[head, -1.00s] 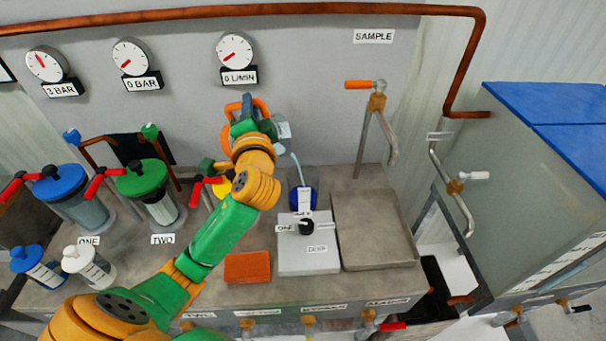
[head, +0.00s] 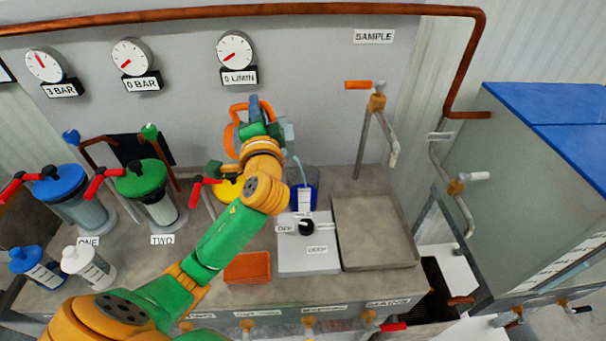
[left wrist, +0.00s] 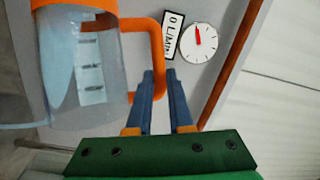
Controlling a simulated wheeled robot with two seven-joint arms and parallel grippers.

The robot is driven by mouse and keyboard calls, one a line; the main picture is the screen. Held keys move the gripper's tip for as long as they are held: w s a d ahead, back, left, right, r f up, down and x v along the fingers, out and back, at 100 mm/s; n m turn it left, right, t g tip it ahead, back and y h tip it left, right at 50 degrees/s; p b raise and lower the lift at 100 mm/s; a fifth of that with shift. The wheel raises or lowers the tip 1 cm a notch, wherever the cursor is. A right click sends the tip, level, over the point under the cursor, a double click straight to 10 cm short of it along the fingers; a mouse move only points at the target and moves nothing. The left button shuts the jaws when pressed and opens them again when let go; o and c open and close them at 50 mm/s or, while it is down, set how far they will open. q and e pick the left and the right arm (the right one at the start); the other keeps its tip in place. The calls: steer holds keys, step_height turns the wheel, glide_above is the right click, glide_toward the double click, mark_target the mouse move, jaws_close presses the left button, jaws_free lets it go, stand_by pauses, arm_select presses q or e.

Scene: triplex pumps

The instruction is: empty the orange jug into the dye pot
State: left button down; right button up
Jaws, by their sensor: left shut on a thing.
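The orange jug (head: 238,112) is held in the air in front of the back wall, above the bench, partly hidden by my arm. In the left wrist view its clear body (left wrist: 75,75) has an orange rim and handle. My left gripper (head: 254,108) is shut on the handle; its blue fingers (left wrist: 160,85) show there in the left wrist view. A thin pale-blue stream runs down from near the jug into the dye pot (head: 314,176), a clear-walled vessel with blue liquid on a grey plate. The liquid level in the jug is unclear. My right gripper is out of view.
The grey plate unit (head: 309,262) has a black knob. A grey tray (head: 375,230) lies right of it, an orange block (head: 247,267) to the left. Blue-lidded (head: 60,183) and green-lidded (head: 142,178) vessels and two bottles stand further left. A sample tap (head: 377,100) rises behind the tray.

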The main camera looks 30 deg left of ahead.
mark_target(273, 115)
arm_select(q)
steer(key=shift+w+d+f+m+t, duration=0.15)
steer(key=shift+d+m, duration=0.1)
steer(key=shift+d, duration=0.25)
steer(key=shift+w+d+m+t, duration=0.15)
steer(key=shift+d+m, duration=0.1)
steer(key=shift+d, duration=0.25)
stand_by(0.4)
steer(key=shift+w+d+f+m+b, duration=0.1)
steer(key=shift+d+f+m+b, duration=0.15)
steer(key=shift+d+m+b, duration=0.25)
stand_by(0.6)
